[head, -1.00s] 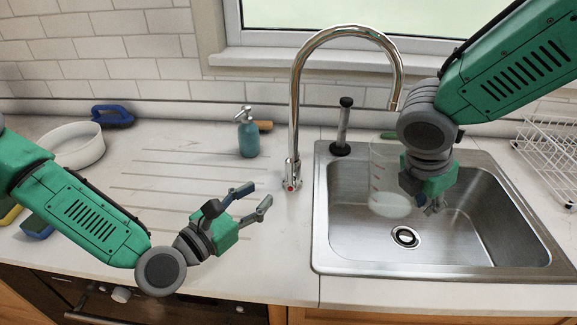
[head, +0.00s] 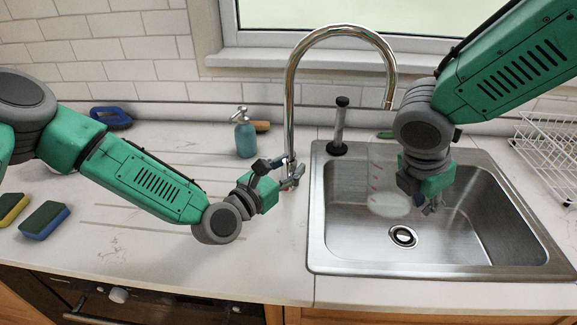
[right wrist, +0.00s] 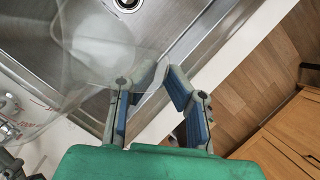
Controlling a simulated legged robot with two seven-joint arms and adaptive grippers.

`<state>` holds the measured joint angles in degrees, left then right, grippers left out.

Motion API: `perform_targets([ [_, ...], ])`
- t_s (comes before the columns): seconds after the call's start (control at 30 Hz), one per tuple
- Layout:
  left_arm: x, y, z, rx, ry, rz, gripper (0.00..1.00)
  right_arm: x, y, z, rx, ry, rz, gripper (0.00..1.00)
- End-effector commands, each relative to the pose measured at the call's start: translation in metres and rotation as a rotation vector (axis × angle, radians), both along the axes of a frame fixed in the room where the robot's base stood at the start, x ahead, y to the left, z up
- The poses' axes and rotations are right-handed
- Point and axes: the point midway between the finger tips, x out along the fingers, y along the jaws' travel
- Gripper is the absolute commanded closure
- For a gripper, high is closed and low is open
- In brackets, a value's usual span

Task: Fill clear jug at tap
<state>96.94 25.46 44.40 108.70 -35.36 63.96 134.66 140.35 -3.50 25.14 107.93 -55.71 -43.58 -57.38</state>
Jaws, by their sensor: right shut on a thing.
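The clear jug (head: 385,172) with red markings is held over the left part of the steel sink, below and close to the tap spout. Its lower part looks pale; I cannot tell whether it holds water. My right gripper (head: 432,204) is shut on the jug, whose see-through wall also shows in the right wrist view (right wrist: 90,60). The chrome tap (head: 290,110) arches over the sink's left edge; no stream shows. My left gripper (head: 284,172) is at the tap's base, fingers apart around its lever area. The fingers partly hide the lever, and contact is unclear.
The sink (head: 470,235) has a bare drain. A teal soap bottle (head: 246,138) stands left of the tap. A black-topped plunger (head: 340,128) stands at the sink's back left. Sponges (head: 44,219) lie far left. A wire rack (head: 548,150) is at right.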

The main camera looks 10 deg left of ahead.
Motion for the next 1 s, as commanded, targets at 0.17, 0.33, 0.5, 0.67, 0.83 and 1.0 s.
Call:
perform_targets([
  [0.17,0.0,0.003,0.0,-0.002,0.0,0.001,0.68,0.0,0.003,0.0,-0.002,-0.001,0.001,1.0],
  [0.33,0.0,0.004,-0.001,-0.003,0.001,0.001,1.0,0.0,0.005,0.001,-0.003,0.0,0.001,1.0],
  [0.5,0.0,0.004,-0.001,0.0,0.001,0.004,1.0,0.0,0.003,0.001,-0.002,-0.001,0.001,1.0],
  [0.67,0.001,0.004,-0.001,0.014,0.002,0.006,1.0,0.0,0.003,0.001,-0.002,-0.001,0.001,1.0],
  [0.83,0.001,-0.001,-0.001,0.072,0.005,0.005,1.0,0.0,0.003,0.0,-0.002,-0.001,0.001,1.0],
  [1.0,0.001,-0.01,-0.001,0.184,0.01,0.003,1.0,0.0,0.003,0.0,-0.002,-0.001,0.001,1.0],
])
